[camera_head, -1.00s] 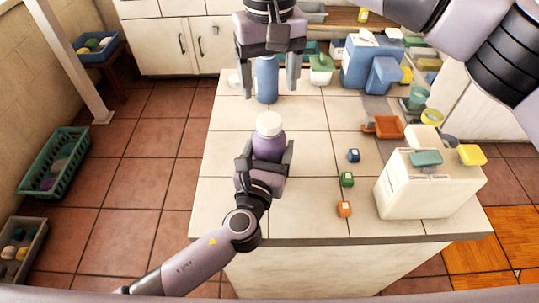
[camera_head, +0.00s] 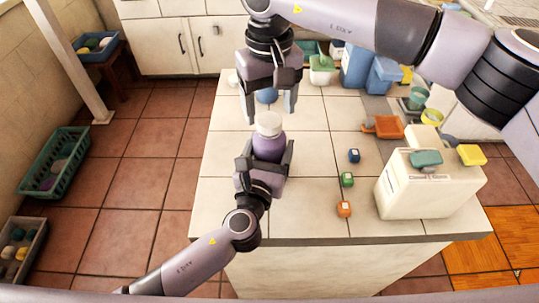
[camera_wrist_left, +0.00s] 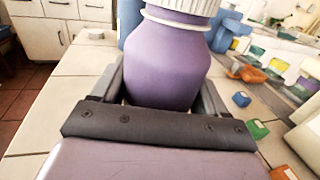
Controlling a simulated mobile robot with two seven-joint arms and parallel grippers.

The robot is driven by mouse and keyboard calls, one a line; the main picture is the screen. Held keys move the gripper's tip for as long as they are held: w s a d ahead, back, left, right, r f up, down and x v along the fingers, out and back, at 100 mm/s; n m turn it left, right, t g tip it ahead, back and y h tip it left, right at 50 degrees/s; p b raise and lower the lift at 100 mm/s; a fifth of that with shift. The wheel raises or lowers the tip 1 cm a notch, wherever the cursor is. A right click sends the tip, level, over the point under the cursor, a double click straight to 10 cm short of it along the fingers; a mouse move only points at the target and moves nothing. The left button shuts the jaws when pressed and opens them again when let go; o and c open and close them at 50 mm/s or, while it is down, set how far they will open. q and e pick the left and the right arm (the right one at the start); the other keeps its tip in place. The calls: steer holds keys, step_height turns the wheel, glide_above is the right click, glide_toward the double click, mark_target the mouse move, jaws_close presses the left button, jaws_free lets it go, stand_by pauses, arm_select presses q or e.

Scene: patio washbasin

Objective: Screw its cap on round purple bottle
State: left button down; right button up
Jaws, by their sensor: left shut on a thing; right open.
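The round purple bottle (camera_head: 268,147) stands upright on the tiled counter, with a white cap (camera_head: 269,124) on its top. How tightly the cap sits cannot be told. My left gripper (camera_head: 266,160) is shut around the bottle's body from the near side. The left wrist view shows the bottle (camera_wrist_left: 165,62) between the fingers, with the cap's ribbed lower edge (camera_wrist_left: 185,5) at the top. My right gripper (camera_head: 268,108) is open, pointing down, with its fingers just behind and above the cap, one to each side.
A blue bottle (camera_head: 267,96) stands behind, partly hidden by my right gripper. Small blue (camera_head: 354,155), green (camera_head: 347,179) and orange (camera_head: 344,209) cubes lie to the right. A cream container (camera_head: 425,192) stands at the right edge.

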mark_target(270, 149)
steer(key=shift+f, duration=1.25)
